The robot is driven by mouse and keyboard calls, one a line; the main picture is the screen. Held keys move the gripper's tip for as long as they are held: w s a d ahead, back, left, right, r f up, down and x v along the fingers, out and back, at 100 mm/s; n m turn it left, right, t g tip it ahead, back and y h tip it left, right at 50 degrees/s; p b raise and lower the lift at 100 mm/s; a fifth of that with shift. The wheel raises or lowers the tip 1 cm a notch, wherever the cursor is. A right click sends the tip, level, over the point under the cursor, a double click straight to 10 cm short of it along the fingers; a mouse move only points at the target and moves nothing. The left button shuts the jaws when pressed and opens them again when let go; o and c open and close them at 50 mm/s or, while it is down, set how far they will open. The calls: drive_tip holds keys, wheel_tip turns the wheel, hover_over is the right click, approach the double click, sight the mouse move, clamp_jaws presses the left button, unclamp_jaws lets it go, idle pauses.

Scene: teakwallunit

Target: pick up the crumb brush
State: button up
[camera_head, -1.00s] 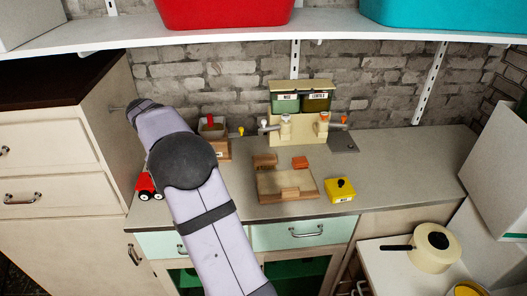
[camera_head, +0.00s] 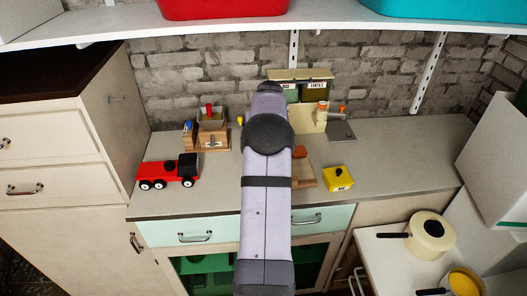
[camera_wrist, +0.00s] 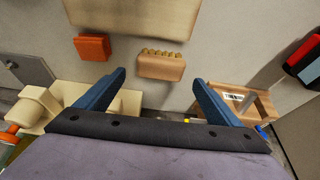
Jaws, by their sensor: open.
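A small tan wooden block with a scalloped or bristly edge, apparently the crumb brush (camera_wrist: 162,66), lies on the counter in the wrist view. In the head view my arm hides it. My gripper (camera_wrist: 159,82) is open and empty, with its two blue fingers spread on either side of the brush's position in the wrist view. The brush sits just beyond the fingertips and appears apart from them. The height between them is hard to tell. In the head view my gripper is hidden behind my arm.
A wooden board (camera_wrist: 130,12) and an orange block (camera_wrist: 92,47) lie close to the brush. A dispenser (camera_head: 307,115) stands behind, a wooden box (camera_head: 208,136) and red truck (camera_head: 168,172) to the left, and a yellow box (camera_head: 338,178) to the right. A shelf (camera_head: 350,40) hangs above.

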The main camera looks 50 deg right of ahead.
drive_tip(key=shift+p+x, duration=1.9)
drive_tip(key=shift+x, duration=1.25)
drive_tip(key=shift+s+a, duration=0.1)
drive_tip(key=c, duration=1.2)
